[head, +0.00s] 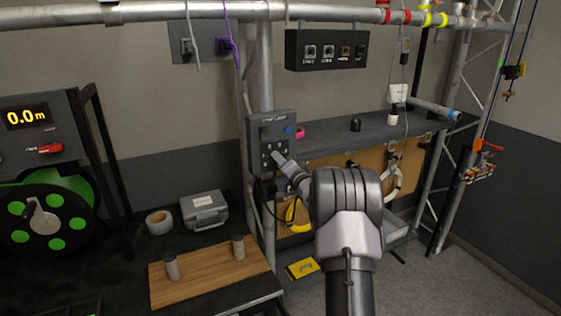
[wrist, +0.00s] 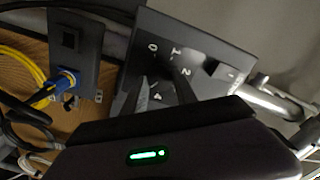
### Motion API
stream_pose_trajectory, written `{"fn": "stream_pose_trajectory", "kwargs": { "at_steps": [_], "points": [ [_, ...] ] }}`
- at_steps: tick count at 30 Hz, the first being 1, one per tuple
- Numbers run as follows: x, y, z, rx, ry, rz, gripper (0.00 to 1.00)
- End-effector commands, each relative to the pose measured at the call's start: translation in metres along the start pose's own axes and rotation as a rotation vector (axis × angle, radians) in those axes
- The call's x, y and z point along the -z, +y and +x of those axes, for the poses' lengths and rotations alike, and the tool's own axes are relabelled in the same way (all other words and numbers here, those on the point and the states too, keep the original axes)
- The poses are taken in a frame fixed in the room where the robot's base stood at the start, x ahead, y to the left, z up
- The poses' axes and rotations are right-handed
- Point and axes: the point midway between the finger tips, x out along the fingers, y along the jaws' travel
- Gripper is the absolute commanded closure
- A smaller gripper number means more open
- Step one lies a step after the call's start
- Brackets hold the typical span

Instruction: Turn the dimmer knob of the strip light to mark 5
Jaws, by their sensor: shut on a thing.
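The dark grey dimmer box (head: 255,125) is fixed to the upright truss tube in the middle of the head view. Its face also shows in the wrist view (wrist: 208,48), with white marks 0, 1, 2 and 4 readable around the dial. Mark 5 cannot be made out. My gripper (head: 279,157) reaches the box's lower front. In the wrist view my gripper's fingers (wrist: 161,88) are at the dial, shut on the knob. The knob and its pointer are hidden by the fingers, so its setting cannot be read.
A grey shelf (head: 330,142) runs behind my arm. Black and yellow cables hang below the box; a blue plug (wrist: 66,80) is close by in the wrist view. A wooden board (head: 205,272) lies lower left.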

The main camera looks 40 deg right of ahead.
Motion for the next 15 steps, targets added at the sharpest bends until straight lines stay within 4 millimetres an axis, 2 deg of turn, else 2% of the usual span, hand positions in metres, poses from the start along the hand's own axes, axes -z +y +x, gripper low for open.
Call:
{"fn": "stream_pose_trajectory", "kwargs": {
  "at_steps": [15],
  "points": [
    [-0.0005, 0.0008, -0.0001, -0.001, 0.0, 0.054, 1.0]
  ]
}}
